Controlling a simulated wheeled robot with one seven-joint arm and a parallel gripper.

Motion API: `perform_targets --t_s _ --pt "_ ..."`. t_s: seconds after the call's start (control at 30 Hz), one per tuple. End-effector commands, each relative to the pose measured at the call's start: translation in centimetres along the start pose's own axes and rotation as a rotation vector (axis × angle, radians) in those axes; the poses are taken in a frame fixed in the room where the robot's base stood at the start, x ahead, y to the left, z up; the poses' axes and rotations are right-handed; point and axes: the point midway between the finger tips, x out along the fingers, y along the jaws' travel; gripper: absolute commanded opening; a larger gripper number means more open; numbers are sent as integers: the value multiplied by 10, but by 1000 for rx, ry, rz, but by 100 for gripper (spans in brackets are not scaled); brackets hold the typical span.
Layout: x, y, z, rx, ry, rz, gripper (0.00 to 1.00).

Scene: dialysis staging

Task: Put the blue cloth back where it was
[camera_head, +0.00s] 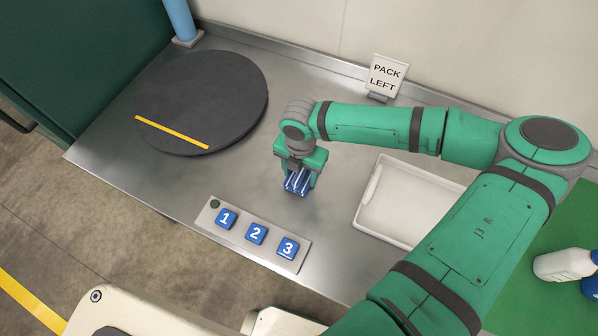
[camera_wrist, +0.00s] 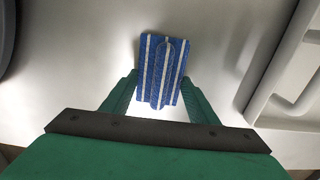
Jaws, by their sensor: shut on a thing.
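The blue cloth (camera_head: 297,182) with white stripes is held between the fingers of my gripper (camera_head: 298,178), over the middle of the metal table. In the wrist view the folded cloth (camera_wrist: 165,62) shows between the two green fingers of my gripper (camera_wrist: 160,92), which are shut on it. A fold stands up along its middle. I cannot tell whether the cloth touches the table or is just above it.
A dark round turntable (camera_head: 212,95) with a yellow stripe is at the left. A white tray (camera_head: 362,205) stands right of my gripper. A panel (camera_head: 292,267) with numbered blue buttons lies in front. A sign reading PACK LEFT (camera_head: 386,76) stands behind. White bottles (camera_head: 560,265) are far right.

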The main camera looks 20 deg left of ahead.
Motion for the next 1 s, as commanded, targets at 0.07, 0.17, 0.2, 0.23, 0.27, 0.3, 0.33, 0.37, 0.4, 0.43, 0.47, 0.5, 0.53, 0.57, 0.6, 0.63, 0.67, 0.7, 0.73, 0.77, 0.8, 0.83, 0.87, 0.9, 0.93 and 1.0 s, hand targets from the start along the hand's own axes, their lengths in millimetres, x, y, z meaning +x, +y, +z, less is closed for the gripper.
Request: perform_targets --t_s 0.07,0.17,0.2,0.23,0.27,0.3,0.33,0.37,0.4,0.43,0.47,0.5,0.53,0.57,0.6,0.63,0.67,0.7,0.73,0.77,0.8,0.83,0.87,0.9,0.93,1.0 --pt "6 0 0 -2 0 -1 33" --pt "6 0 0 -1 -1 0 33" --pt "6 0 0 -1 -1 0 33" --pt "6 0 0 0 -1 0 33" --pt "6 -1 0 1 -1 0 33" --pt "6 -2 0 2 -1 0 33" --pt "7 -2 0 2 -1 0 33" --pt "8 -2 0 2 -1 0 33" --pt "9 -2 0 2 -1 0 33" --pt "9 -2 0 2 -1 0 33" --pt "9 -2 0 2 -1 0 59" --pt "9 -2 0 2 -1 0 68" --pt "9 -2 0 2 -1 0 73" --pt "9 -2 0 2 -1 0 73" --pt "9 -2 0 2 -1 0 73" --pt "9 -2 0 2 -1 0 73" --pt "9 -2 0 2 -1 0 73" --pt "9 -2 0 2 -1 0 73" --pt "9 -2 0 2 -1 0 73" --pt "9 -2 0 2 -1 0 73" --pt "9 -2 0 1 -1 0 73" --pt "8 -2 0 1 -1 0 73" --pt "8 -2 1 1 -2 0 73" --pt "6 -2 1 1 -2 0 73" --pt "4 -2 1 1 -2 0 73" --pt "-4 -1 1 3 -1 1 73"
